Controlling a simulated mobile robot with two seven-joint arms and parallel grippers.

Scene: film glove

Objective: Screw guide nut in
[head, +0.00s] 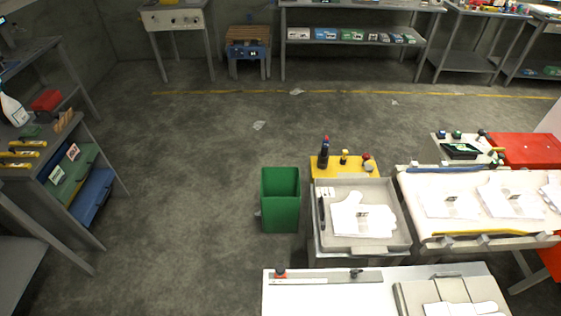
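No part of either gripper shows in the head view. I cannot make out a guide nut for certain. A grey metal bar (325,279) lies along the back of the white worktable (330,301) at the bottom. A small red and dark knob-like part (280,273) stands at the bar's left end. A small dark fitting (357,273) sits on the bar further right. Both are too small to tell whether either is the nut or whether it is threaded in.
A grey tray (395,240) with white glove shapes (362,219) stands behind the table. A green bin (281,199) is to its left. A glove conveyor (460,236) is at right, shelves (75,170) at left. The middle floor is mostly clear.

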